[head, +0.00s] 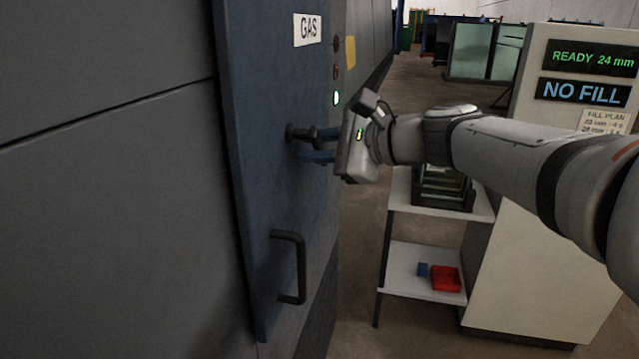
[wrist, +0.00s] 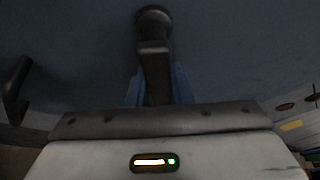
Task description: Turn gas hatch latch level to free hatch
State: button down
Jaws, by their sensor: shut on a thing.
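The blue gas hatch (head: 262,190) with a white GAS label (head: 308,29) fills the left middle of the head view and looks closed. Its dark latch (head: 298,133) sticks out from the face on a round boss. In the wrist view the latch (wrist: 154,52) runs from its round boss at the top centre down between the blue fingers. My gripper (head: 318,145) is shut on the latch, with one finger on each side. The latch's far end is hidden by the gripper body. In the head view the latch seems to lie about level.
A black pull handle (head: 290,268) is lower on the hatch, also at left in the wrist view (wrist: 15,90). A shelf cart (head: 420,270) holds a red bin (head: 446,278). The console (head: 585,90) reads READY 24 mm, NO FILL.

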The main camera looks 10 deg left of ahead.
aim_at(300, 122)
jog(key=n+b, duration=0.1)
jog(key=b, duration=0.2)
jog(key=n+t+b, duration=0.1)
jog(key=b, duration=0.3)
jog(key=w+n+t+y+b, duration=0.1)
jog(key=n+b, duration=0.1)
jog(key=b, duration=0.1)
jog(key=shift+r, duration=0.35)
jog(key=n+b, duration=0.1)
jog(key=b, duration=0.1)
jog(key=r+n+b, duration=0.1)
jog(key=b, duration=0.1)
jog(key=shift+w+d+r+t+y+b, duration=0.1)
jog(key=shift+r+t+y+b, duration=0.05)
jog(key=shift+t+y+b, duration=0.15)
jog(key=shift+r+n+b, duration=0.35)
jog(key=shift+n+b, duration=0.35)
jog(key=shift+r, duration=0.1)
jog(key=c, duration=1.3)
grip_release()
